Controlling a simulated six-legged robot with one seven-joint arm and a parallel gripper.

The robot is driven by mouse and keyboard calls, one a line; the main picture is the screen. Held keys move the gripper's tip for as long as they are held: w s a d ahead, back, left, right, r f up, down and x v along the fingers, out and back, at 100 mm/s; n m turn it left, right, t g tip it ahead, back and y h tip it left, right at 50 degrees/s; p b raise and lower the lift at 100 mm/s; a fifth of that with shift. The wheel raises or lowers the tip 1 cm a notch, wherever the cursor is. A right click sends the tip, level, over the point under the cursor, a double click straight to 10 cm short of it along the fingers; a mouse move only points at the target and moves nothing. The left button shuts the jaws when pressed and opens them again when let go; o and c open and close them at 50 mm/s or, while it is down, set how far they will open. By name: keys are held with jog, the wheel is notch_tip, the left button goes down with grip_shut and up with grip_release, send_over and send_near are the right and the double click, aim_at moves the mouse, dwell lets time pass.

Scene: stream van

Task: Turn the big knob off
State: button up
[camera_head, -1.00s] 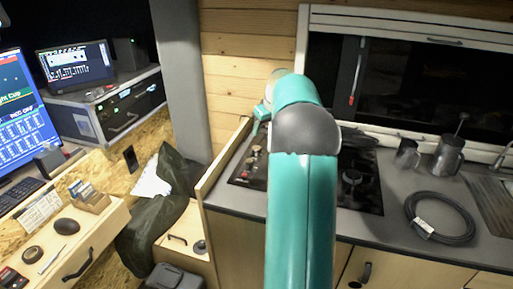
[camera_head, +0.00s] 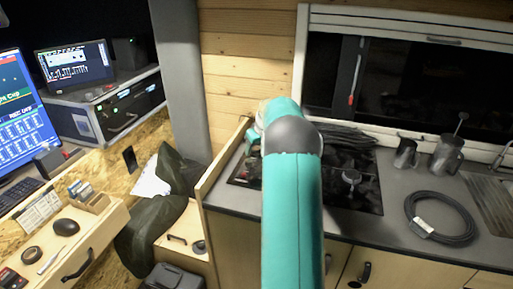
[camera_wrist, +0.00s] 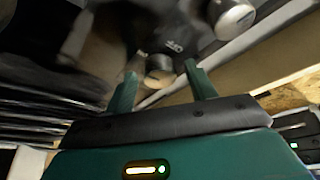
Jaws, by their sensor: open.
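In the wrist view, my gripper (camera_wrist: 161,69) is open, with its two teal fingers spread. A round metallic knob (camera_wrist: 159,78) shows between the fingertips; I cannot tell whether they touch it. A second light metallic knob (camera_wrist: 234,17) lies at the upper right, outside the fingers. White "OFF" lettering shows on the dark panel (camera_wrist: 180,40) by the knobs. I cannot tell which knob is the big one. In the head view, my gripper (camera_head: 253,146) is over the left side of the black hob (camera_head: 365,195), and my arm hides most of the knob area.
A wooden side board (camera_head: 222,160) borders the counter close to my gripper's left. Metal mugs (camera_head: 446,155) and a coiled black cable (camera_head: 440,218) sit on the counter to the right. A dark window (camera_head: 400,80) is behind the hob.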

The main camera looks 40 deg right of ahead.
jog(key=c, duration=1)
jog(key=shift+o, duration=0.2)
jog(key=shift+a+m, duration=0.1)
jog(key=shift+m, duration=0.3)
jog(key=m, duration=0.1)
jog(key=m+g+h, duration=0.1)
jog(key=m, duration=0.1)
jog(key=shift+w+a+m+h, duration=0.1)
jog(key=shift+m+h, duration=0.2)
jog(key=m+g+h, duration=0.1)
jog(key=m, duration=0.3)
jog(key=shift+m, duration=0.3)
jog(key=m+g, duration=0.1)
jog(key=m, duration=0.1)
jog(key=m+h, duration=0.1)
jog(key=m, duration=0.1)
jog(key=shift+w+g, duration=0.15)
jog(key=shift+g, duration=0.25)
jog(key=shift+m+g, duration=0.8)
jog(key=shift+m, duration=1.7)
